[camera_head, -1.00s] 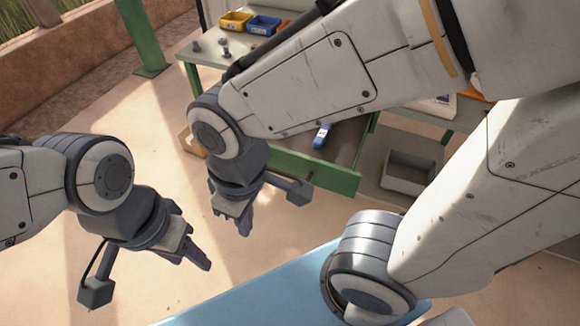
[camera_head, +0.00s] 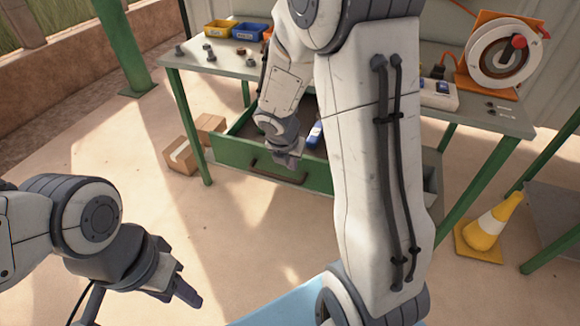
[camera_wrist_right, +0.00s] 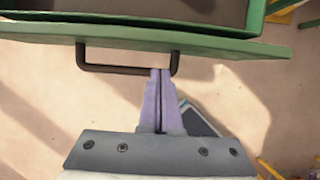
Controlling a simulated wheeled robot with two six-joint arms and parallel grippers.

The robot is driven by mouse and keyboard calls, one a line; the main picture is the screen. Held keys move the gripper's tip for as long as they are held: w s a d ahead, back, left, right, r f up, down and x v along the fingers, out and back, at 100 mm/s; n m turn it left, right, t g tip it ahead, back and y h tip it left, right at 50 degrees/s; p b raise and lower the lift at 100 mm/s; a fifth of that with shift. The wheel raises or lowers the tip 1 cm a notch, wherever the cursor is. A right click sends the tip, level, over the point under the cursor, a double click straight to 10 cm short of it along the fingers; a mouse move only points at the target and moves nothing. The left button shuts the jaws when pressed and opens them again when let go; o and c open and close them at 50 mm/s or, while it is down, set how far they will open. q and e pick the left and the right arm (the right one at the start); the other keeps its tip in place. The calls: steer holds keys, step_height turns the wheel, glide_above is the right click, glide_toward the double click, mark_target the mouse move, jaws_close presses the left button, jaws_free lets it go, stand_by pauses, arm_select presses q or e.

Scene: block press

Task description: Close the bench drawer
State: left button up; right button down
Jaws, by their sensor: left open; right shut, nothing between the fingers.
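The green bench drawer (camera_head: 228,160) stands pulled out from under the workbench (camera_head: 178,58), with a blue item (camera_head: 315,135) inside it. Its dark bar handle (camera_head: 290,178) is on the front panel. My right gripper (camera_head: 290,160) is at the drawer front. In the right wrist view my right gripper (camera_wrist_right: 160,72) is shut and empty, its tips at the handle (camera_wrist_right: 110,69) near its right end; I cannot tell whether they touch. My left gripper (camera_head: 185,290) is open and empty, low at the left, away from the drawer. My right arm hides part of the drawer.
Cardboard boxes (camera_head: 182,157) lie on the floor left of the drawer. Yellow (camera_head: 220,29) and blue (camera_head: 250,31) bins, bolts and a cable reel (camera_head: 500,52) are on the bench. Floor before the drawer is clear.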

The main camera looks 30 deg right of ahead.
mark_target(294, 173)
arm_select(q)
step_height(294, 173, down, 4)
steer(key=b, duration=0.2)
steer(key=shift+r+b, duration=0.2)
steer(key=shift+b, duration=0.2)
arm_select(e)
steer(key=x, duration=0.7)
steer(key=shift+a, duration=0.1)
arm_select(q)
steer(key=shift+r, duration=0.1)
arm_select(e)
steer(key=shift+r, duration=0.15)
